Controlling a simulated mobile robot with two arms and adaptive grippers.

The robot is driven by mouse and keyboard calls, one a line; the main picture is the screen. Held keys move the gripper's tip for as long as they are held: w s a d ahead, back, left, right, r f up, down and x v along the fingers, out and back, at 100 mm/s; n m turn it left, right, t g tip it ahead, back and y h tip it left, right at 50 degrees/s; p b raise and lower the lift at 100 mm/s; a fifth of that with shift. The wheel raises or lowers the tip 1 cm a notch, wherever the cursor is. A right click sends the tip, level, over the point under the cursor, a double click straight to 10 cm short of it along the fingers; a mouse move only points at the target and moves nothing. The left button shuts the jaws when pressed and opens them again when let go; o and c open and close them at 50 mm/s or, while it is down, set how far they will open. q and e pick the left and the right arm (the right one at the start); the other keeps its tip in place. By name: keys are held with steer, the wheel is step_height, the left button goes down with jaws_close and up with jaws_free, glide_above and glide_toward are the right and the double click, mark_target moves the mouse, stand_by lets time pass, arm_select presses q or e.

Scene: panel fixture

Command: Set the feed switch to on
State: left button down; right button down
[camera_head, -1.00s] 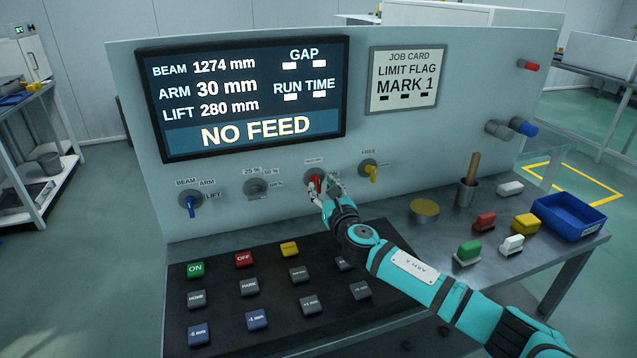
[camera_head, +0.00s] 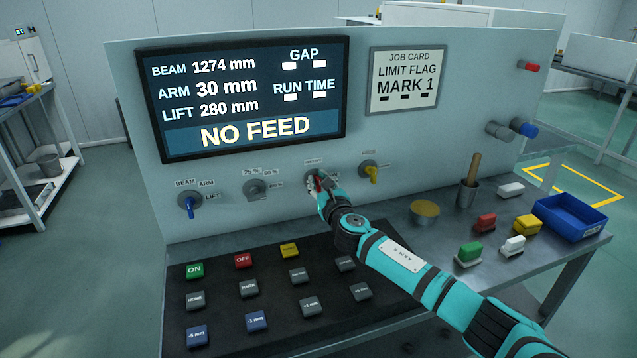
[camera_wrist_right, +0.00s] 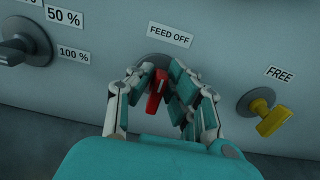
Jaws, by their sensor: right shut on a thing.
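The feed switch (camera_wrist_right: 157,92) is a red knob on a grey round base on the panel. A label reading FEED OFF (camera_wrist_right: 170,34) is above it in the right wrist view. Its red handle points down and slightly left there. In the head view the red knob (camera_head: 317,184) is partly hidden by my right gripper (camera_head: 320,187). My right gripper, also in the right wrist view (camera_wrist_right: 157,85), has its fingers on both sides of the red knob and is shut on it. The screen (camera_head: 255,95) reads NO FEED. My left gripper is not in view.
A yellow knob (camera_head: 373,173) marked FREE sits just right of the feed switch. A grey percent knob (camera_head: 255,188) and a blue-handled knob (camera_head: 190,205) are to the left. A button board (camera_head: 275,315) lies below. The shelf at right holds coloured blocks and a blue tray (camera_head: 570,217).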

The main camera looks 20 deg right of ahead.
stand_by(0.3)
steer(key=m, duration=0.4)
steer(key=shift+d+f, duration=0.15)
steer(key=m, duration=0.9)
steer(key=f+m, duration=0.1)
steer(key=m, duration=0.3)
steer(key=shift+d+m, duration=0.35)
steer(key=shift+m, duration=0.05)
steer(key=shift+f, duration=0.1)
stand_by(0.4)
